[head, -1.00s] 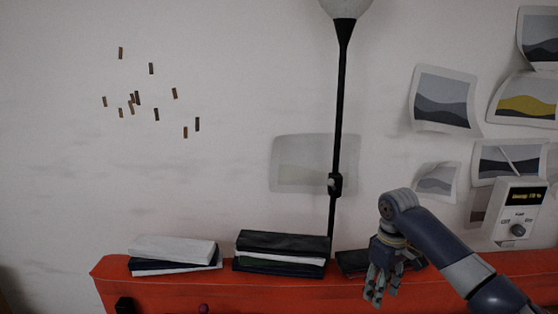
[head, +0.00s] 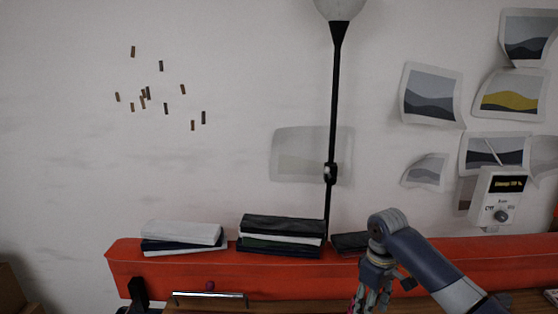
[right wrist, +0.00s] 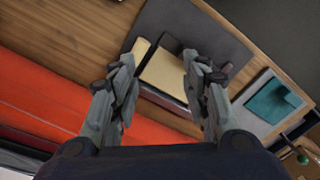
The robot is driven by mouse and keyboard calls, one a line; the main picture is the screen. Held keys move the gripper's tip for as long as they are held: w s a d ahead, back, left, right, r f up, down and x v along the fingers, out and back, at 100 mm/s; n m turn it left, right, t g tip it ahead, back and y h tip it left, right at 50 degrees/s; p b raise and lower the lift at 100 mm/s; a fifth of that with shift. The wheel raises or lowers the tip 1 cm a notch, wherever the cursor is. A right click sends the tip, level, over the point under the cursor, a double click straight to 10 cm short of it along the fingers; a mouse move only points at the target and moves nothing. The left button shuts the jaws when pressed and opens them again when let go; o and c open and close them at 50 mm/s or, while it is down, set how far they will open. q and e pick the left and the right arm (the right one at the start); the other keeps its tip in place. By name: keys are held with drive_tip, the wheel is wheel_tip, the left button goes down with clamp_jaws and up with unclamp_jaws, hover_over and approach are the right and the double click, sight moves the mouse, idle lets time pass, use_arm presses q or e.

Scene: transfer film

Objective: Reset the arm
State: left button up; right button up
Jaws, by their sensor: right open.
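My right arm comes in from the lower right of the head view. Its gripper (head: 370,297) hangs down in front of the red bench, with its lower end near the bottom edge. In the right wrist view my right gripper (right wrist: 160,72) is open, with its two finger groups well apart and nothing held. A tan flat-topped item (right wrist: 164,73) with a dark edge lies beyond and between the fingers; its distance is unclear. My left gripper is not seen.
A red bench (head: 185,280) along the wall bears stacked books (head: 282,228). A floor lamp (head: 333,110) stands behind it. A control box (head: 497,196) is on the wall at right. The right wrist view shows a wooden tabletop (right wrist: 70,45), dark mat (right wrist: 190,25) and teal item (right wrist: 272,101).

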drive_tip(key=s+a+f+t+y, duration=0.1)
drive_tip(key=s+a+f, duration=0.55)
drive_tip(key=s, duration=0.25)
drive_tip(key=s+a+f+y, duration=0.1)
drive_tip(key=s+a+f, duration=0.4)
drive_tip(key=s+f, duration=0.35)
drive_tip(key=s+d+r+m+t+h, duration=0.1)
drive_tip(key=s+d+m, duration=0.3)
drive_tip(key=s, duration=0.5)
drive_tip(key=s+d+r+m+t+h, duration=0.1)
drive_tip(key=s+d+r+t, duration=0.1)
drive_tip(key=s+d, duration=0.55)
wheel_tip(320, 180, down, 34)
drive_tip(key=s+a+g+b, duration=0.2)
drive_tip(key=b, duration=0.6)
use_arm(q)
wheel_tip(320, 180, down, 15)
drive_tip(key=b, duration=0.7)
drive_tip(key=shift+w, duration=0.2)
use_arm(e)
drive_tip(key=s+d+f, duration=0.1)
drive_tip(key=s+f, duration=0.7)
drive_tip(key=f, duration=0.3)
drive_tip(key=s+d+f+g, duration=0.1)
drive_tip(key=s+d+f, duration=0.1)
drive_tip(key=s+f, duration=0.7)
wheel_tip(320, 180, down, 3)
drive_tip(key=shift+s+f, duration=0.15)
drive_tip(key=shift+s, duration=0.1)
